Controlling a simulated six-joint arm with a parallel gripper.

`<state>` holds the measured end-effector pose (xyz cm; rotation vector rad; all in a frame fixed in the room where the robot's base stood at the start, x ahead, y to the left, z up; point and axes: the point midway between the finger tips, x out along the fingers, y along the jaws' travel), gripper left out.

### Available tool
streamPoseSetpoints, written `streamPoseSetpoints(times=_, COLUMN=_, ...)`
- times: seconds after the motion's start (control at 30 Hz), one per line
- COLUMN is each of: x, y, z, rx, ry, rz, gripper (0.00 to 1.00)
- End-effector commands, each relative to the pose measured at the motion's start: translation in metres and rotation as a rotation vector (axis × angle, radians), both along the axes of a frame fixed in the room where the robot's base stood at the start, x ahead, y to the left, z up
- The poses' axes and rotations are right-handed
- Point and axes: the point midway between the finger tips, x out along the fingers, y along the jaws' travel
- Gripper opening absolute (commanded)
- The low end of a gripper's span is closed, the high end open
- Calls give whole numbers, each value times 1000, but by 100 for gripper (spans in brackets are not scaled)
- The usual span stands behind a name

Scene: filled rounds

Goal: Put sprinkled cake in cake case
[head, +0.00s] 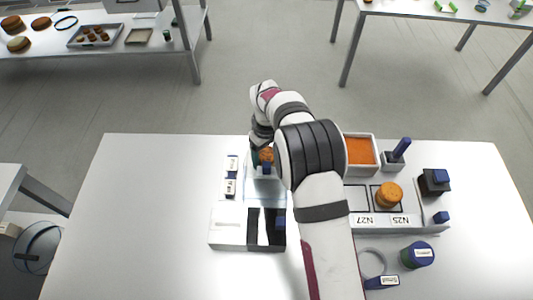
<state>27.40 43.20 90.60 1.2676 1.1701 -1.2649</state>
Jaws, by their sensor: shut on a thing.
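My gripper (264,160) is at the back middle of the white table, partly hidden by my own arm. It is shut on a small round orange-brown cake (267,154), of which only part shows. Sprinkles on it are too small to make out. Just below the cake is a white holder (262,186), largely hidden by the arm; I cannot tell whether the cake touches it or whether it is the cake case. Another orange-brown round cake (389,194) sits on a grey tray (433,223) labelled N27 and N25, right of my arm.
A white box of orange filling (359,150) and a cup with a blue-handled tool (401,149) stand behind the tray. A blue-lidded jar (417,254) stands front right. The table's left side is clear.

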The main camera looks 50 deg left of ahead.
Motion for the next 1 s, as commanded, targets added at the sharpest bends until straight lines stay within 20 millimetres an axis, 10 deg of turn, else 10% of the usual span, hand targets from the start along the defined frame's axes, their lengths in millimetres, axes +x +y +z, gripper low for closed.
streamPoseSetpoints(times=0.4, x=0, y=0, z=5, rx=1, ry=0, rz=-1, gripper=89)
streamPoseSetpoints(times=0.8, x=0, y=0, z=105, rx=3, ry=-1, rz=0, gripper=89)
streamPoseSetpoints(times=1.0, x=0, y=0, z=123, rx=0, ry=0, rz=0, gripper=89)
